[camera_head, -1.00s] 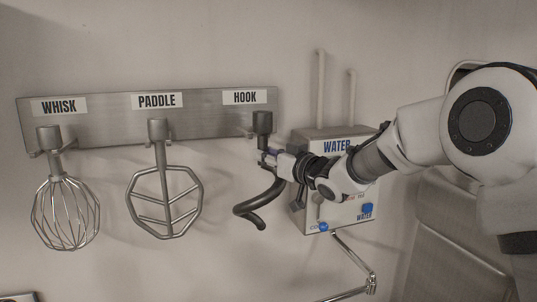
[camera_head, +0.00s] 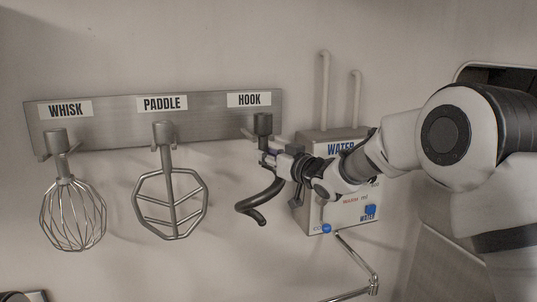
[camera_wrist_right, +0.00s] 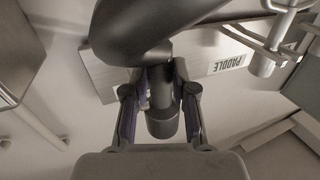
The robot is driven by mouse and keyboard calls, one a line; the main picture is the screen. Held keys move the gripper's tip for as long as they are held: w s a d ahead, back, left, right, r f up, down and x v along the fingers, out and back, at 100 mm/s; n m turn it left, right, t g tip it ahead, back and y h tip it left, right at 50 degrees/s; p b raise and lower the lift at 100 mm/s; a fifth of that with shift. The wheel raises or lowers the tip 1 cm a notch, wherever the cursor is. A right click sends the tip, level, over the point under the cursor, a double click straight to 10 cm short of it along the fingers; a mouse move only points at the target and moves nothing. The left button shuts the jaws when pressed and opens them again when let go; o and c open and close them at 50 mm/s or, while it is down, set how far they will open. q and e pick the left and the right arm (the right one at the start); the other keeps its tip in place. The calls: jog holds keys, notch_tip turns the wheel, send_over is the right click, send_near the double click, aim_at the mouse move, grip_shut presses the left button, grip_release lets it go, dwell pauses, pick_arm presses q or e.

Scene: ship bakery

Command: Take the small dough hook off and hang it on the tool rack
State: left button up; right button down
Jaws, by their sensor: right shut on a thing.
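The dark dough hook (camera_head: 263,125) is upright at the right end of the steel tool rack (camera_head: 207,105), just below the HOOK label (camera_head: 249,100). Its collar is at the height of the rack's right-hand holder; whether it rests there I cannot tell. Its curl hangs free below. My right gripper (camera_head: 268,157) comes from the right and is shut on the hook's shank under the collar. In the right wrist view both fingers (camera_wrist_right: 160,88) flank the shank, and the thick dark hook body (camera_wrist_right: 150,32) fills the top. My left gripper is out of view.
A whisk (camera_head: 73,215) and a paddle (camera_head: 170,190) hang on the rack to the left. The water box (camera_head: 330,215), with pipes above and a spout below, stands on the wall close behind my right wrist. Bare wall lies below the hook.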

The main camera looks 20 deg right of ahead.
jog(key=shift+w+r, duration=0.1)
jog(key=shift+r, duration=0.05)
dwell(0.3)
jog(key=shift+w+p, duration=1.4)
jog(key=shift+w, duration=0.15)
jog(key=shift+f+b, duration=0.35)
jog(key=shift+f, duration=0.2)
